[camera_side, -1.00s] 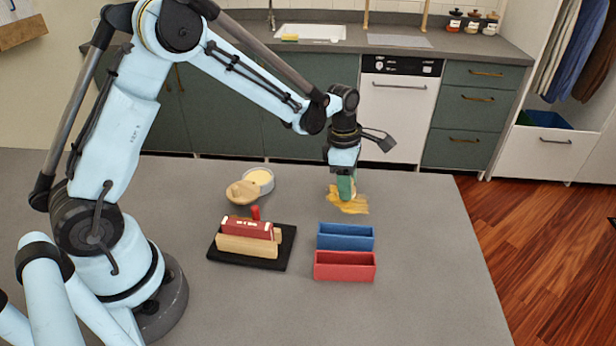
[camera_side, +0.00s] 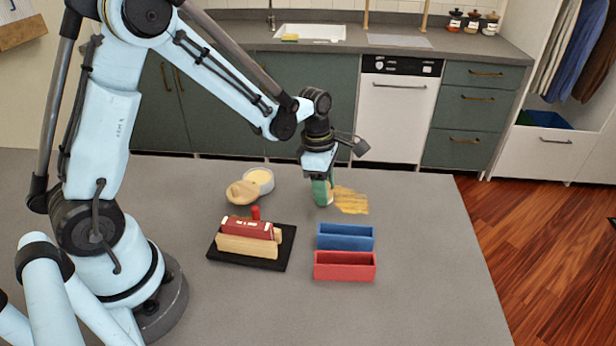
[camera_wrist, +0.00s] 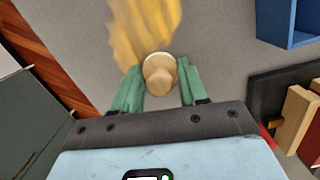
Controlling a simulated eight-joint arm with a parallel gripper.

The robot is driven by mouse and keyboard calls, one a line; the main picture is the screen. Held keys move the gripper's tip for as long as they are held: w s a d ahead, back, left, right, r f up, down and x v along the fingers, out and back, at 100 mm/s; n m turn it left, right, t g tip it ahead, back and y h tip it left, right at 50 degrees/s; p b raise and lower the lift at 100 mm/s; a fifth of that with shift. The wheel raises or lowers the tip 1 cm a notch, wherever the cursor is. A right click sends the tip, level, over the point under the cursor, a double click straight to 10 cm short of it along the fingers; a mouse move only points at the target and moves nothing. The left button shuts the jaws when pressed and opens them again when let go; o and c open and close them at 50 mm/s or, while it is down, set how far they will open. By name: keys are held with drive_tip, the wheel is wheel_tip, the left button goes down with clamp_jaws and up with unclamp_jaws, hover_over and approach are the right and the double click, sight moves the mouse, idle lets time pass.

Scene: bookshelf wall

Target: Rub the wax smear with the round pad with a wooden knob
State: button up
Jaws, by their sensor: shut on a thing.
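The wax smear (camera_side: 351,201) is a streaked yellow-orange patch on the grey counter. In the wrist view the smear (camera_wrist: 143,28) spreads just beyond my fingertips. My gripper (camera_side: 322,190) stands just left of the smear, pointing down. In the wrist view its green fingers (camera_wrist: 160,80) are shut on the round wooden knob (camera_wrist: 159,70) of the pad. The pad itself is mostly hidden by the knob and fingers. I cannot tell whether it touches the counter.
A blue bin (camera_side: 345,237) and a red bin (camera_side: 344,266) stand in front of the smear. A black tray (camera_side: 227,259) holds wooden and red blocks at front left. An open tin (camera_side: 260,180) and its wooden lid (camera_side: 242,193) lie to the left. The counter's right side is clear.

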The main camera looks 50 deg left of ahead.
sight(373, 208)
drive_tip(key=shift+w+d, duration=3.65)
drive_tip(key=shift+d, duration=0.15)
drive_tip(key=shift+s+d, duration=0.55)
drive_tip(key=shift+s, duration=0.05)
drive_tip(key=shift+s+a, duration=3.9)
drive_tip(key=shift+s, duration=0.1)
drive_tip(key=shift+s+a+r, duration=0.1)
drive_tip(key=shift+s, duration=0.05)
wheel_tip(373, 208, up, 8)
